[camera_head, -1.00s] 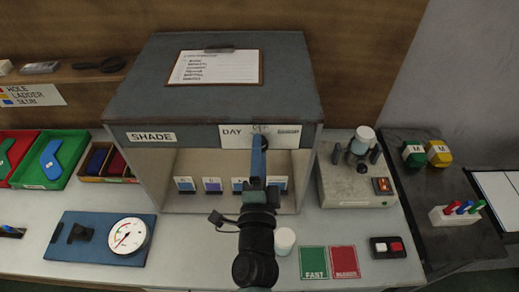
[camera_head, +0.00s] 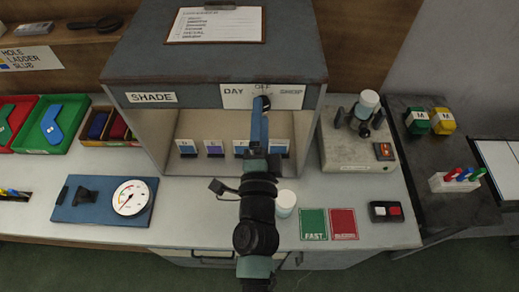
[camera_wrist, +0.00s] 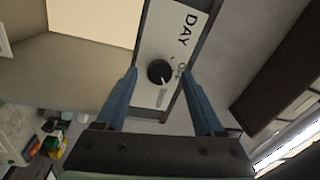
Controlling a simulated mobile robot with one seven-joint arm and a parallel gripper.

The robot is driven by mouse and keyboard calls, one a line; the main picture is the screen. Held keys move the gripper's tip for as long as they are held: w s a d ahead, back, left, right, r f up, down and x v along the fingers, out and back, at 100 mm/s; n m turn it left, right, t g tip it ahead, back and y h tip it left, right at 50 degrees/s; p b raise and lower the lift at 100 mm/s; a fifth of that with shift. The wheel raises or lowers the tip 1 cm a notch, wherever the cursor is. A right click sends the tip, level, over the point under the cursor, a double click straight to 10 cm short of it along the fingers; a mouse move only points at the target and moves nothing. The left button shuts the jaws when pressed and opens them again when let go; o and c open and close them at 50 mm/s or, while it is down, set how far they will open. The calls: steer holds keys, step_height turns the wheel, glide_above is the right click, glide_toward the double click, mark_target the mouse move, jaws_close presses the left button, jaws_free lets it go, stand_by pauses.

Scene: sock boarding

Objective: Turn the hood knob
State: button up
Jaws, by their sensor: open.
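The hood knob (camera_wrist: 159,71) is a round black dial with a light pointer line. It sits on the white label strip (camera_head: 240,97) marked DAY, OFF and a partly blurred third word, along the front top edge of the grey hood (camera_head: 205,60). In the wrist view, my gripper (camera_wrist: 159,75) is open with its blue fingers on either side of the knob, which shows between the fingertips. I cannot tell whether either finger touches it. In the head view, my gripper (camera_head: 262,106) reaches up to the strip just below OFF and hides part of the knob.
Small swatch cards (camera_head: 214,148) stand inside the hood, behind my arm. A white-capped jar (camera_head: 286,203) stands close right of my arm. A grey device (camera_head: 356,148) is right of the hood. A dial gauge (camera_head: 131,198) lies on a blue board at left.

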steer(key=s+f+b, duration=0.1)
steer(key=s+b, duration=0.3)
steer(key=s, duration=0.7)
steer(key=shift+f, duration=0.15)
steer(key=shift+a, duration=0.15)
